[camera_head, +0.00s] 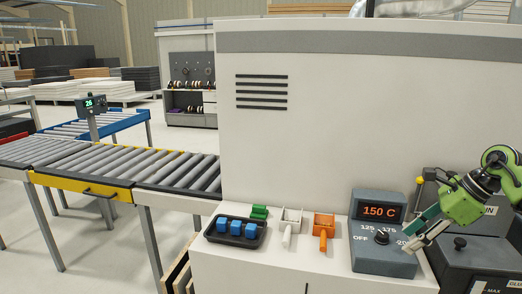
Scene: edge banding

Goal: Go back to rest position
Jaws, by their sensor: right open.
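My right gripper (421,229) comes in from the right on its green and black arm. It is open, with its fingers pointing down and left. It is at the right edge of the grey control box (365,254), in front of part of it. I cannot tell if it touches the box. The box has a display reading 150 C (380,211) and a black knob (381,238) on a dial marked OFF, 125, 175 and 200. My left gripper is not in view.
A black tray (212,239) with blue blocks, a green part (259,212), a white scoop (290,224) and an orange scoop (324,228) stand left of the box. A dark glue unit (480,258) stands at right. A roller conveyor (130,172) runs at left. The large machine's wall rises behind.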

